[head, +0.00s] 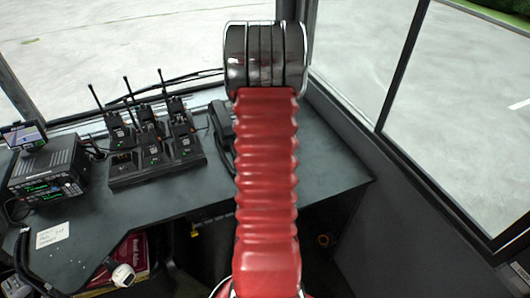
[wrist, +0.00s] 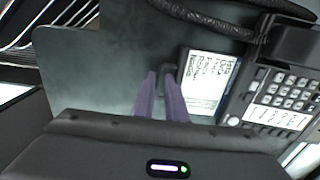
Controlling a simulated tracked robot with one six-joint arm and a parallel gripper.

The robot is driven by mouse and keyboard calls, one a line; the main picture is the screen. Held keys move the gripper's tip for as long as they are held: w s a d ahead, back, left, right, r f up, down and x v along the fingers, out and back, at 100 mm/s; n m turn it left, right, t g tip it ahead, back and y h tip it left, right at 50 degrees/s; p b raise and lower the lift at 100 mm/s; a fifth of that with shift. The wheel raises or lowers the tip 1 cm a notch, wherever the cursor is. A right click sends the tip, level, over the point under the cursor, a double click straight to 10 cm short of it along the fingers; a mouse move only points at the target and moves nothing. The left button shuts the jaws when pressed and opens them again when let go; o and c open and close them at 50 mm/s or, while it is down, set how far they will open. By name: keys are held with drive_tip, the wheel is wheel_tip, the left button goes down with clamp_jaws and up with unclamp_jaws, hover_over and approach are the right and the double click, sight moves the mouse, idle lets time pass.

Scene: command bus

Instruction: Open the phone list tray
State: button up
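The phone list tray shows in the wrist view as a white sheet with handwritten lines (wrist: 208,82), set beside the keypad of a desk phone (wrist: 278,100). A small dark tab (wrist: 168,77) sits at the sheet's left edge. My gripper (wrist: 160,74) has two purple fingers standing apart. Their tips lie just left of the sheet, close to the dark tab; I cannot tell whether they touch it. In the head view my red arm covers the middle of the desk, so the gripper and the list are hidden there.
The grey desk (head: 195,195) carries a rack of several handheld radios (head: 155,160) and a radio set (head: 48,172) at the left. A black handset (head: 222,122) shows beside my arm. A thick cord (wrist: 200,20) crosses above the sheet. The desk left of the sheet is bare.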

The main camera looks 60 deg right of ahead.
drive_tip(key=shift+r, duration=0.1)
wheel_tip(320, 180, up, 14)
drive_tip(key=shift+f, duration=0.25)
idle(0.5)
idle(0.7)
drive_tip(key=a+r+n+t, duration=0.2)
drive_tip(key=a+n, duration=0.6)
drive_tip(key=a, duration=0.8)
drive_tip(key=w+a+r+n+t, duration=0.1)
drive_tip(key=a+r+n, duration=0.3)
drive_tip(key=a+n, duration=0.5)
drive_tip(key=a+r+n+t, duration=0.2)
drive_tip(key=a+n, duration=0.7)
drive_tip(key=a, duration=1.4)
wheel_tip(320, 180, up, 2)
drive_tip(key=shift+w+r+t, duration=0.1)
drive_tip(key=shift+w+t, duration=0.2)
